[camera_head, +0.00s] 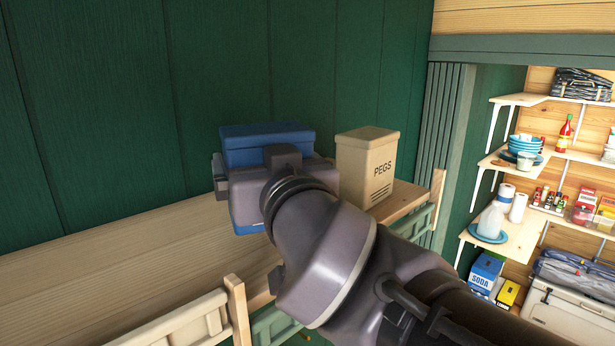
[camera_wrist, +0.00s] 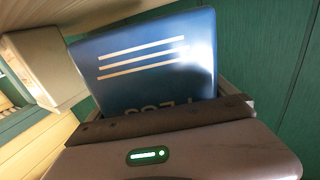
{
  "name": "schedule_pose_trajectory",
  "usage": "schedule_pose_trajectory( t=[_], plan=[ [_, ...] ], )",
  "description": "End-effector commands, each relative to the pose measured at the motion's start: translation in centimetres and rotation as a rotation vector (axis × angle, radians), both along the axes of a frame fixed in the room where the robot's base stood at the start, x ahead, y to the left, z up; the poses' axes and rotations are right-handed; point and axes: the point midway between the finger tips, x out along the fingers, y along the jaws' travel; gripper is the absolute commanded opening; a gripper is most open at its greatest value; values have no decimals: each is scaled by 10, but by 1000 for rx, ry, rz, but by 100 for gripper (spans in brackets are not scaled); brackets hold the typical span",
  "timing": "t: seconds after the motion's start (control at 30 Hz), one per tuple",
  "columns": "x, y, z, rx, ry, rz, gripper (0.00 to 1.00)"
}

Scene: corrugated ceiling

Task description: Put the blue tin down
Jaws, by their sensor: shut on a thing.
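The blue tin (camera_head: 265,146) is in my gripper (camera_head: 268,170), above or on the wooden shelf (camera_head: 120,263) by the green wall. My gripper is shut on it, its jaws at the tin's sides, and covers much of its front. In the wrist view the blue tin (camera_wrist: 150,62) fills the middle, with three pale stripes and lettering partly hidden by my gripper (camera_wrist: 165,120). I cannot tell whether its base touches the shelf.
A beige PEGS tin (camera_head: 366,170) stands on the shelf just right of the blue tin, with a small gap. The shelf is bare to the left. A low wooden rail (camera_head: 190,322) edges its front. Stocked shelves (camera_head: 520,160) stand far right.

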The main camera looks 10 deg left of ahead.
Motion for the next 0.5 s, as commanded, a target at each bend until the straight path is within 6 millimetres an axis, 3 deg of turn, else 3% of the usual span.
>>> schedule_pose_trajectory(
  t=[0.17,0.5],
  plan=[
    [3,3,-33,-1,0,1,36],
    [3,3,-37,2,-1,1,36]
  ],
)
